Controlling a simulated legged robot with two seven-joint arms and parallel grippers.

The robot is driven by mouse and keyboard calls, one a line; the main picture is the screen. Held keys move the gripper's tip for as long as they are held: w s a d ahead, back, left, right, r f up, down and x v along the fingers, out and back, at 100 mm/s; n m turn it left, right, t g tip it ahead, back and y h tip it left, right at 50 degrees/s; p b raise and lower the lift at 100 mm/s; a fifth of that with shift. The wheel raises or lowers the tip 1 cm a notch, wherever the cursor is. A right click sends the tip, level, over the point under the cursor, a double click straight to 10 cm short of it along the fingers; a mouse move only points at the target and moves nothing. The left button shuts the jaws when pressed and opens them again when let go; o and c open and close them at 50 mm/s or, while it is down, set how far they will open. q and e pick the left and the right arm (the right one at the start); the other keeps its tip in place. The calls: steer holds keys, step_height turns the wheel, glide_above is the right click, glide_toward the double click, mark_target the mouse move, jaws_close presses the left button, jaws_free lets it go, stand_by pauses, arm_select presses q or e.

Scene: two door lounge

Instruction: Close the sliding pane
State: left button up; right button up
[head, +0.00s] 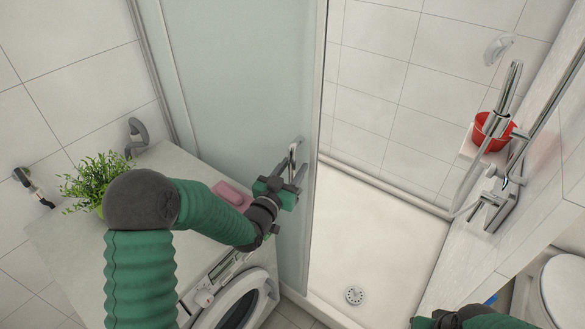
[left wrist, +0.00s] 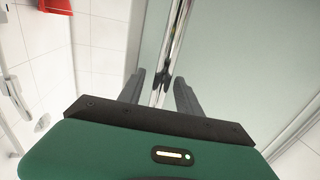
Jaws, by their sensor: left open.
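The sliding pane (head: 245,75) is a pale frosted glass sheet on the left part of the shower, with a metal edge on its right side. To its right the shower is open. A chrome handle (head: 295,152) stands on the pane near that edge. My left gripper (head: 292,172) is at the handle's lower part with its fingers apart. In the left wrist view, the handle bar (left wrist: 172,45) runs between the open fingers (left wrist: 160,82); I cannot tell if they touch it. Part of my right arm shows at the bottom right, with its gripper (head: 440,319) partly cut off.
A counter (head: 170,165) with a green plant (head: 95,180) and a pink item (head: 232,193) lies under my left arm, above a washing machine (head: 235,305). The white shower floor (head: 370,235) is clear. A red bucket (head: 493,128) and chrome fixtures are at right.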

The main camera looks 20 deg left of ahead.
arm_select(q)
steer(key=shift+a, duration=0.15)
steer(key=c, duration=0.4)
steer(key=shift+d, duration=0.2)
jaws_close()
steer(key=shift+a, duration=0.1)
stand_by(0.4)
